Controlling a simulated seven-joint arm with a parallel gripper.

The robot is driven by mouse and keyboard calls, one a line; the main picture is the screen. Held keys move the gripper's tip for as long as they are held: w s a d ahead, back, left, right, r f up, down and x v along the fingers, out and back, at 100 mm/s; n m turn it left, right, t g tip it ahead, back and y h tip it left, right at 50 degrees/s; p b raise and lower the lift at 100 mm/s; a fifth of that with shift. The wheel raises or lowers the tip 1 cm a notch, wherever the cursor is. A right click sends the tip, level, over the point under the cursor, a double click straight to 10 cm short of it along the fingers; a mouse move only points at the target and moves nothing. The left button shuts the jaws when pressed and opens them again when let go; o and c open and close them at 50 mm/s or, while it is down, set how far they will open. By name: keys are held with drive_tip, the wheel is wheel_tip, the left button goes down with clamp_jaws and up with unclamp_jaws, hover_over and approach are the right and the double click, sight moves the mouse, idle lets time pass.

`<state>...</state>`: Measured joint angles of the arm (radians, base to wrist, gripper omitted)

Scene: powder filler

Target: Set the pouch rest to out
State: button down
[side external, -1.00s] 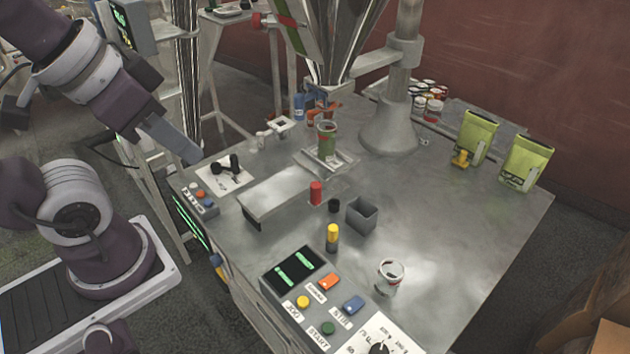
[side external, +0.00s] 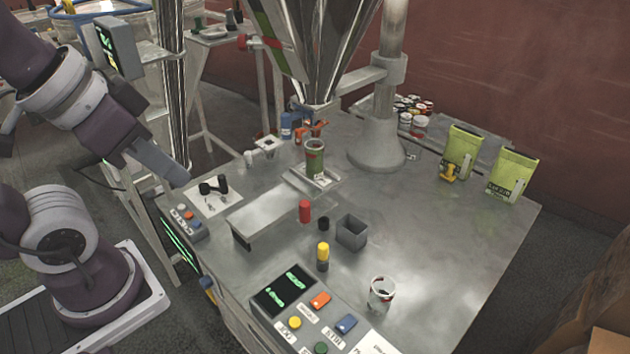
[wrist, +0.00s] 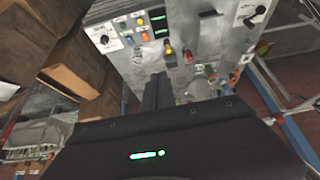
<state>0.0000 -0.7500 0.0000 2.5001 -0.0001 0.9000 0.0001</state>
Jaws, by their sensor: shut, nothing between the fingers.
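No label reading "pouch rest" can be made out. A black two-knobbed lever (side external: 213,186) sits on a white plate (side external: 207,204) at the left of the steel table. A white plate with a black handle (wrist: 255,14), probably the same one, shows at the upper right of the wrist view. My gripper (side external: 183,181) is just left of and above the lever plate in the side view, apart from it as far as I can tell. Its dark fingers (wrist: 158,88) are shut and empty in the wrist view. The lever's setting cannot be read.
A small button box (side external: 184,219) stands next to the plate. A steel chute (side external: 262,211), red post (side external: 305,211), yellow-topped post (side external: 322,256) and grey bin (side external: 351,231) stand mid-table. Green pouches (side external: 512,176) stand at right. The table's right front is mostly clear.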

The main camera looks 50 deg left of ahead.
drive_tip(key=c, duration=2)
unclamp_jaws()
drive_tip(key=o, duration=0.7)
drive_tip(key=shift+n+g+h, duration=0.3)
drive_tip(key=shift+n+g, duration=0.1)
drive_tip(key=w, duration=0.2)
drive_tip(key=w+r, duration=0.1)
drive_tip(key=w, duration=0.1)
drive_tip(key=shift+w+d+r, duration=0.1)
drive_tip(key=shift+w+r, duration=0.1)
drive_tip(key=shift+w, duration=0.15)
drive_tip(key=shift+o, duration=1.1)
drive_tip(key=w+a+f+n+g, duration=0.1)
drive_tip(key=w+n, duration=0.1)
drive_tip(key=w, duration=1)
drive_tip(key=shift+a+f+h, duration=0.2)
drive_tip(key=shift+a+h, duration=0.2)
drive_tip(key=n+g+y, duration=0.1)
drive_tip(key=n+g, duration=0.3)
hover_over(305, 211)
drive_tip(key=w, duration=0.1)
drive_tip(key=f, duration=2.3)
drive_tip(key=a+f, duration=0.1)
drive_tip(key=f, duration=1)
drive_tip(key=shift+f, duration=0.3)
wheel_tip(305, 211, down, 8)
drive_tip(key=shift+f, duration=0.1)
